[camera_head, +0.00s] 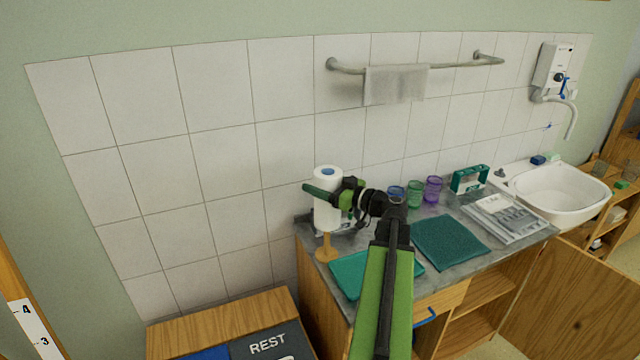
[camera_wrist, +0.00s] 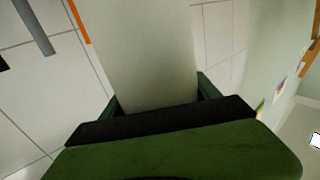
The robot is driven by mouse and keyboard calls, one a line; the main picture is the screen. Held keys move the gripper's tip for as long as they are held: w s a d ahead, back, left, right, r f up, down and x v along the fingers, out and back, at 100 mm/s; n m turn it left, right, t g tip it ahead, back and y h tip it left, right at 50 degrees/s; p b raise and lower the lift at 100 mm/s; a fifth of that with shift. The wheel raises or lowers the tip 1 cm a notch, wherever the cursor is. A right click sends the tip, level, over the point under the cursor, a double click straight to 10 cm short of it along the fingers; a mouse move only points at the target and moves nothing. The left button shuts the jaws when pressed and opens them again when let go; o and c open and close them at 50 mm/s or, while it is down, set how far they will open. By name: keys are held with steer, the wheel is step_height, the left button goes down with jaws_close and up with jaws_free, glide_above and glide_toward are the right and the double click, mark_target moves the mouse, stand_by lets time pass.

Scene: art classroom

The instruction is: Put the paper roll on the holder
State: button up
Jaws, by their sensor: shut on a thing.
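The white paper roll (camera_head: 327,215) is upright, with a blue spot at the middle of its top. My gripper (camera_head: 330,192) is shut on the roll's upper part. In the wrist view the roll (camera_wrist: 145,50) fills the space by my gripper (camera_wrist: 155,105). The wooden holder (camera_head: 326,254) has a round base on the counter's left end, and a short length of its post shows straight below the roll. The roll's lower end is above the base, apart from it. Whether the post's top is inside the roll is hidden.
Teal mats (camera_head: 352,278) (camera_head: 449,242) lie on the grey counter (camera_head: 402,238). Blue, green and purple cups (camera_head: 433,190) stand behind, near a green-and-white box (camera_head: 470,179). Papers (camera_head: 503,216) and a sink (camera_head: 560,190) are at right. A towel rail (camera_head: 450,66) is above.

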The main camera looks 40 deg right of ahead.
steer(key=shift+f+b, duration=3.55)
steer(key=shift+f+b, duration=2.9)
steer(key=o, duration=1.6)
steer(key=shift+c, duration=0.2)
steer(key=shift+o, duration=0.4)
